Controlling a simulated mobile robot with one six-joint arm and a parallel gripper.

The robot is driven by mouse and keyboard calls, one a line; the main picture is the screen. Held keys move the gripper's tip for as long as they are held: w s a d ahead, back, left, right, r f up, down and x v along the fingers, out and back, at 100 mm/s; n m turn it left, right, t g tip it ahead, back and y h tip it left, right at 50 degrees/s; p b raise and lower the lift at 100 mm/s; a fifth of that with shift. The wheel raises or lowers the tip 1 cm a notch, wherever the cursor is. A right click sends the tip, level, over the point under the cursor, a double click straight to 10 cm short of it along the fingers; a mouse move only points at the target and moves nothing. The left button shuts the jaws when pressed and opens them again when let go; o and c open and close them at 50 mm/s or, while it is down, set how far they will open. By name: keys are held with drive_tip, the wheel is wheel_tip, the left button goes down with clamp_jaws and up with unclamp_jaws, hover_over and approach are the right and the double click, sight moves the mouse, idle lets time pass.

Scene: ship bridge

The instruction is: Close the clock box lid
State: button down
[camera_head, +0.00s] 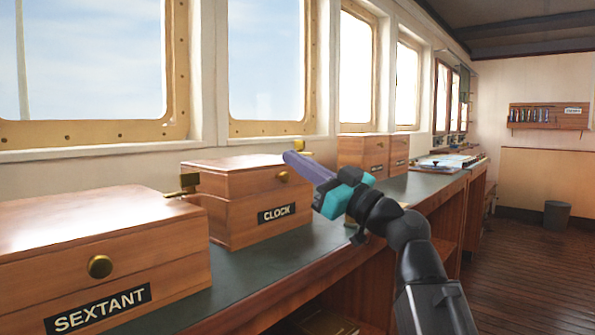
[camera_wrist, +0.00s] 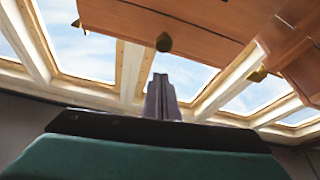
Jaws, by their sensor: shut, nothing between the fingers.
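The clock box (camera_head: 235,221) is a wooden box with a black CLOCK label, standing on the green counter. Its lid (camera_head: 235,172) lies down on the body and looks shut or nearly so; a small gap cannot be ruled out. A round brass knob (camera_head: 283,177) sits on the lid's front. My gripper (camera_head: 290,157), with purple fingers, is shut and empty at the right end of the lid. Contact cannot be told. In the wrist view the shut fingers (camera_wrist: 161,80) point toward a brass knob (camera_wrist: 163,42) on a wooden box, apparently the clock box.
The sextant box (camera_head: 95,255) stands close on the left, with a brass fitting (camera_head: 187,184) between the boxes. More wooden boxes (camera_head: 363,152) stand farther along the counter (camera_head: 262,262). Windows line the wall behind. Open wooden floor (camera_head: 525,265) lies to the right.

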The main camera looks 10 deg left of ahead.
drive_tip(key=b+v, duration=0.2)
drive_tip(key=v, duration=0.7)
drive_tip(key=shift+s+d+f, duration=0.2)
drive_tip(key=shift+f, duration=0.1)
idle(0.5)
